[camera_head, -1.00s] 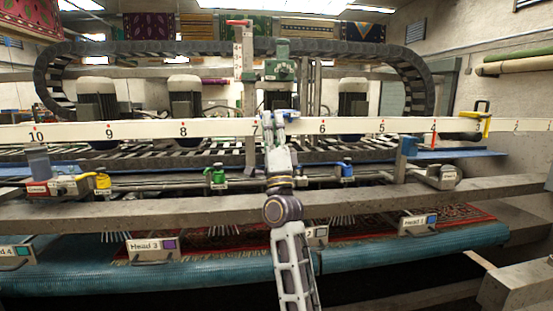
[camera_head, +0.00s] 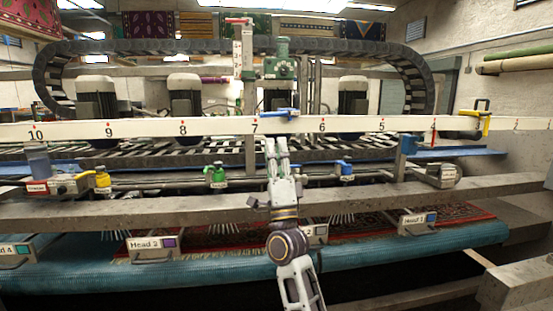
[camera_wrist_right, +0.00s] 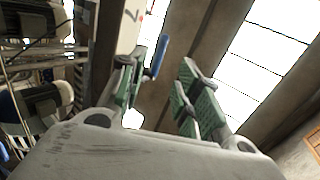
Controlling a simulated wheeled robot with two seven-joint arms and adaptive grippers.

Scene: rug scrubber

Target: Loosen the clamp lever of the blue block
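A small blue block (camera_head: 345,170) with a lever-like top sits on the lower rail, right of my right gripper. A blue piece with a lever (camera_head: 280,113) sits on the white scale between 7 and 6. I cannot tell from the frames which one the task means. My right gripper (camera_head: 276,143) is just below the blue piece on the scale, apart from the rail block. In the wrist view its green-padded fingers (camera_wrist_right: 160,95) are spread and empty. A blue lever (camera_wrist_right: 160,56) shows there beyond the left finger. My left gripper is out of view.
The white scale (camera_head: 210,128) spans the machine. A green block (camera_head: 215,176) and a yellow block (camera_head: 102,181) stand left on the rail. A concrete-coloured beam (camera_head: 150,211) runs in front. A larger blue part (camera_head: 408,145) stands at right.

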